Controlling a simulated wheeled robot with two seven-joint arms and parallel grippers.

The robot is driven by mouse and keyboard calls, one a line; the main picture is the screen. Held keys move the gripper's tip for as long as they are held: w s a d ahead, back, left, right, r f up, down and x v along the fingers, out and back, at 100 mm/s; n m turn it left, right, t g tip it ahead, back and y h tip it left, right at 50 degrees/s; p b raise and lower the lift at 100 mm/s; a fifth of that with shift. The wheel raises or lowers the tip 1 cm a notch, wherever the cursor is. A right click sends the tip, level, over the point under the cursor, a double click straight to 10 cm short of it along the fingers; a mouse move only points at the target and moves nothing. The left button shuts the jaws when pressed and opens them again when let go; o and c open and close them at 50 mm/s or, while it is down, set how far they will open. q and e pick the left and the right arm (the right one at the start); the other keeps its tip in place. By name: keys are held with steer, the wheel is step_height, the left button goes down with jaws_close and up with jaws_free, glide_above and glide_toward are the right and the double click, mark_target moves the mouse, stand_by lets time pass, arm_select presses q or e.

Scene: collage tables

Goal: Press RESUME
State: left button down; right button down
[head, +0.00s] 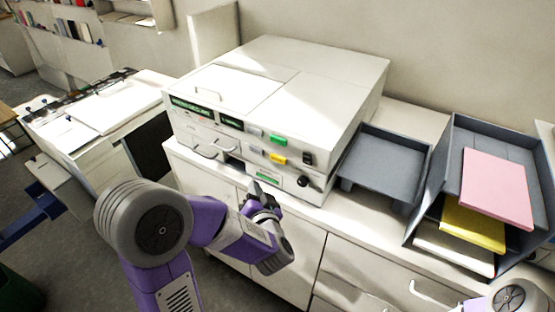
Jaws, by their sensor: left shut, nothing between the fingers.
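A white office machine (285,90) stands on a white cabinet. Its front panel has a green button (279,140), a yellow button (278,158), a small grey-white button (254,131) and a black round knob (303,181). The lettering is too small to read, so I cannot tell which control is RESUME. My left gripper (256,190) is shut and empty, in front of the panel's lower part, below the yellow button. I cannot tell whether its tips touch the machine. My right gripper is out of view; only part of that arm shows at the bottom right.
A dark display (193,107) is at the panel's upper left. A grey output tray (383,165) sits right of the machine. A dark tray holds pink (497,187), yellow (473,222) and white sheets farther right.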

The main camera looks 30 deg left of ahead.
arm_select(q)
steer(key=p, duration=0.5)
glide_toward(272, 159)
steer(key=shift+s+a+x, duration=0.15)
steer(key=shift+x, duration=0.65)
steer(key=shift+s+a+x, duration=0.1)
steer(key=shift+a+x, duration=0.05)
steer(key=shift+x, duration=0.6)
steer(key=shift+s+a+x, duration=0.1)
steer(key=shift+s+x, duration=0.05)
steer(key=shift+x, duration=0.65)
steer(key=shift+w, duration=0.2)
steer(key=shift+w, duration=0.25)
steer(key=shift+w+d+p, duration=0.1)
steer(key=shift+w+p, duration=0.2)
steer(key=shift+w, duration=0.15)
stand_by(0.5)
stand_by(0.3)
steer(key=shift+s, duration=0.85)
